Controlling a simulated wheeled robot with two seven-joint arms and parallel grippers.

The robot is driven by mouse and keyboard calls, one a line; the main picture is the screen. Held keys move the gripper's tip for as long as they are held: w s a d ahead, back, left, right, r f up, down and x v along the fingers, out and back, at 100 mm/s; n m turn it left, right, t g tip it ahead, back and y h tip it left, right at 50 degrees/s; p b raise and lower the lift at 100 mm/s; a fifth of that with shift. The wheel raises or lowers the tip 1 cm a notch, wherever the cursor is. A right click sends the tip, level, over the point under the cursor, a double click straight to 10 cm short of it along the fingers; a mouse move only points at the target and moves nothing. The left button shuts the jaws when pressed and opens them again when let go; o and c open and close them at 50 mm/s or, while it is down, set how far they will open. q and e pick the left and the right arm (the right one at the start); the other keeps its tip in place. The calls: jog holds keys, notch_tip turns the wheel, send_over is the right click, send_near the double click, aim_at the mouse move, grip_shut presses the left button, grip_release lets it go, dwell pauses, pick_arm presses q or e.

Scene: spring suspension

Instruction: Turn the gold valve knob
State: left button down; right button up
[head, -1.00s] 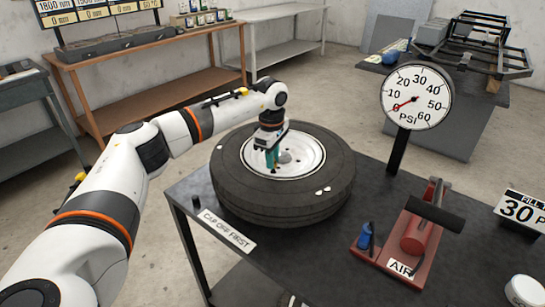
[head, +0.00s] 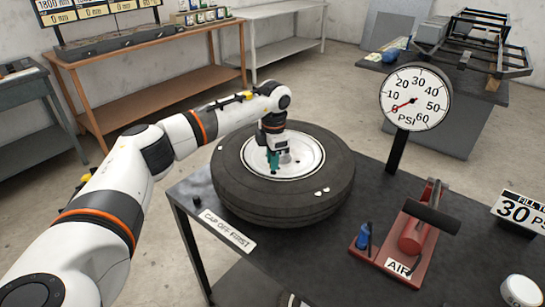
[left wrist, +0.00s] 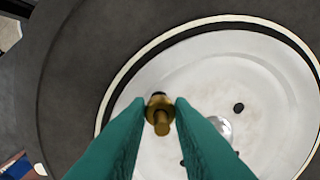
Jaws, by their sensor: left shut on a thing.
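The gold valve knob (left wrist: 159,112) shows in the left wrist view, a small brass-coloured cylinder standing on the white wheel rim (left wrist: 220,65). My left gripper (left wrist: 159,108) has its two teal fingers closed around the knob, one on each side. In the head view my left gripper (head: 274,161) reaches down over the middle of the rim (head: 307,150) of the black tire (head: 285,205), and the knob cannot be made out there. The right gripper is not in view.
The tire lies flat on a dark table (head: 330,255). A pressure gauge (head: 415,97) stands behind, its needle near zero. A red pump marked AIR (head: 412,240), a "CAP OFF FIRST" label (head: 227,230), a "30" sign (head: 520,210) and a white round container (head: 521,290) are around it.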

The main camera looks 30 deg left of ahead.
pick_arm(q)
jog(key=shift+n, duration=2.1)
jog(key=c, duration=1.3)
grip_release()
jog(key=shift+d+r+b, duration=0.15)
jog(key=shift+r+b, duration=0.35)
jog(key=shift+r, duration=2.55)
jog(key=shift+d+r+b, duration=0.15)
jog(key=shift+r+b, duration=0.35)
jog(key=shift+r, duration=2.5)
jog(key=shift+f, duration=0.15)
